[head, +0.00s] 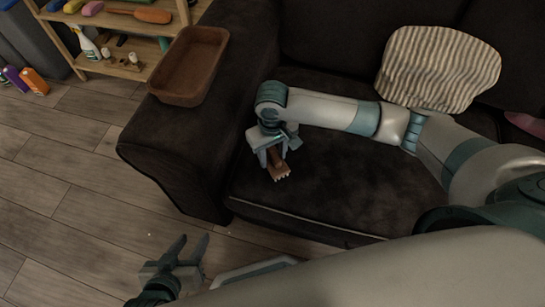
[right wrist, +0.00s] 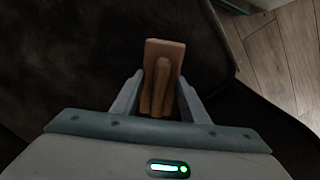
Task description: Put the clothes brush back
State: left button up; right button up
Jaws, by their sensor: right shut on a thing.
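The clothes brush (head: 278,168) is brown with pale bristles. My right gripper (head: 272,152) is shut on it, over the front part of the dark sofa seat. I cannot tell whether the brush touches the seat. In the right wrist view the brush (right wrist: 163,58) stands out between the two fingers of the right gripper (right wrist: 161,88), its flat wooden face and raised handle towards the camera. My left gripper (head: 183,252) is open and empty, above the wooden floor at the bottom left.
A brown open tray (head: 163,95), seemingly empty, sits on the sofa arm (head: 190,140). A wooden shelf (head: 125,68) with brushes and a spray bottle (head: 88,45) stands at the top left. Bottles (head: 35,82) stand on the floor. A striped cushion (head: 440,68) leans on the sofa back.

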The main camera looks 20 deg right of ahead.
aim_at(272, 152)
jog(key=shift+f, duration=0.5)
pick_arm(q)
jog(key=shift+w+d+r+t, duration=0.15)
jog(key=shift+w+r+t, duration=0.15)
jog(key=shift+w, duration=0.05)
jog(key=shift+s, duration=0.1)
jog(key=shift+f, duration=0.1)
pick_arm(e)
jog(key=o, duration=1)
jog(key=shift+f, duration=0.1)
jog(key=shift+o, duration=0.2)
pick_arm(q)
jog(key=s+a+g+p, duration=0.1)
jog(key=a+f+g+y+p, duration=0.1)
jog(key=s+a+f+g+p, duration=0.1)
jog(key=shift+s+a+y, duration=0.3)
jog(key=shift+s+a, duration=0.05)
jog(key=shift+a, duration=0.05)
pick_arm(e)
notch_tip(272, 152, up, 12)
jog(key=shift+r, duration=0.15)
